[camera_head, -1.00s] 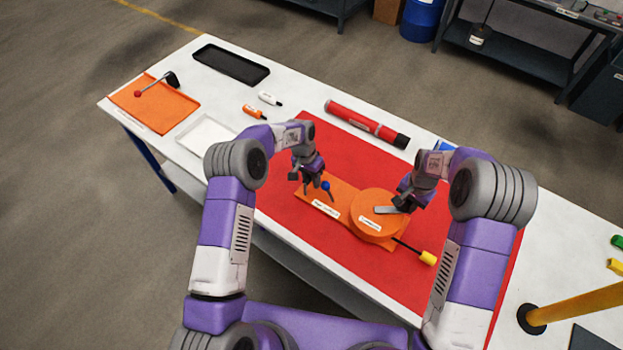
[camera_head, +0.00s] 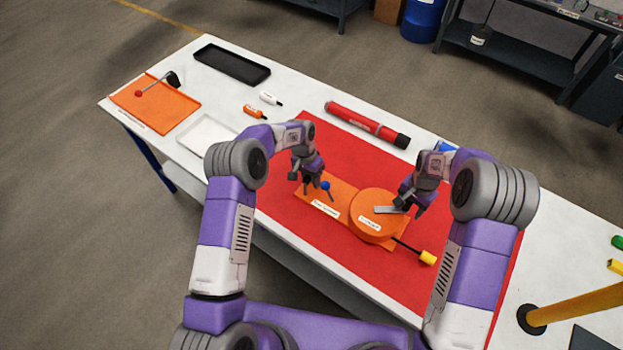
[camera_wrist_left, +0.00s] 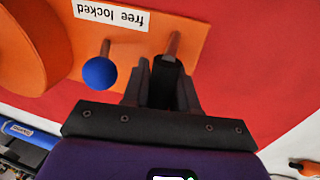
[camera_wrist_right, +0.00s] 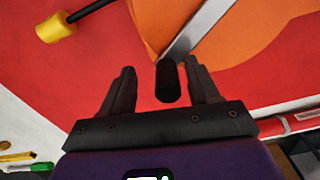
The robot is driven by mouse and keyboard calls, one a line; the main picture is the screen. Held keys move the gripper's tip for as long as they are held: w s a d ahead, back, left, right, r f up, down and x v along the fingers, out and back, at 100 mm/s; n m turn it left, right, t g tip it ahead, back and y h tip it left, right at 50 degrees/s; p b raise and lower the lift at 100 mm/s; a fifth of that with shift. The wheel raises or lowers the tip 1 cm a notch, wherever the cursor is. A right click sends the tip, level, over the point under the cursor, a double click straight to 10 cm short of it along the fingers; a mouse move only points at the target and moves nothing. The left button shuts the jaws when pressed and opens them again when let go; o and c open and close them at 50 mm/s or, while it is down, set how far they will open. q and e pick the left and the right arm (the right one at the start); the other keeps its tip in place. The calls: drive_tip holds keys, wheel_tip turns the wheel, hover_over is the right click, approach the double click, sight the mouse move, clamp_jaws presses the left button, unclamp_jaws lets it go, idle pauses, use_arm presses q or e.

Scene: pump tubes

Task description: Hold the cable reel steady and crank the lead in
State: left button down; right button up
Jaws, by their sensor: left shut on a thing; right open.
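The orange cable reel (camera_head: 378,204) sits on an orange base plate (camera_head: 345,193) on the red mat. A grey crank arm lies across the reel's top; in the right wrist view the crank arm (camera_wrist_right: 198,32) ends in a black knob (camera_wrist_right: 168,82). My right gripper (camera_wrist_right: 165,78) is open, its fingers on either side of the knob. My left gripper (camera_wrist_left: 168,68) is shut on a post (camera_wrist_left: 173,46) at the plate's end. A blue-balled lever (camera_wrist_left: 99,73) stands beside it by a "free locked" label (camera_wrist_left: 112,16). A black lead (camera_head: 407,247) with a yellow end (camera_head: 428,258) leaves the reel.
A red cylinder (camera_head: 365,124) lies behind the mat. A yellow bar (camera_head: 575,305) stands at the right. Bare red mat (camera_head: 340,160) lies behind the reel.

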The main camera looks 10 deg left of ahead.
drive_tip(key=shift+w+a+r, duration=0.1)
drive_tip(key=shift+a+r, duration=0.15)
drive_tip(key=shift+r, duration=0.05)
drive_tip(key=shift+d+r, duration=0.1)
drive_tip(key=shift+r, duration=2.95)
drive_tip(key=shift+c, duration=0.8)
drive_tip(key=n, duration=0.1)
drive_tip(key=r+n, duration=0.1)
drive_tip(key=n, duration=0.1)
drive_tip(key=shift+w+r+n, duration=0.1)
drive_tip(key=shift+r+n, duration=0.15)
drive_tip(key=shift+n, duration=0.05)
drive_tip(key=n, duration=0.2)
drive_tip(key=r+n, duration=0.1)
drive_tip(key=shift+r+n, duration=0.2)
drive_tip(key=shift+n, duration=0.2)
drive_tip(key=shift+f, duration=4.95)
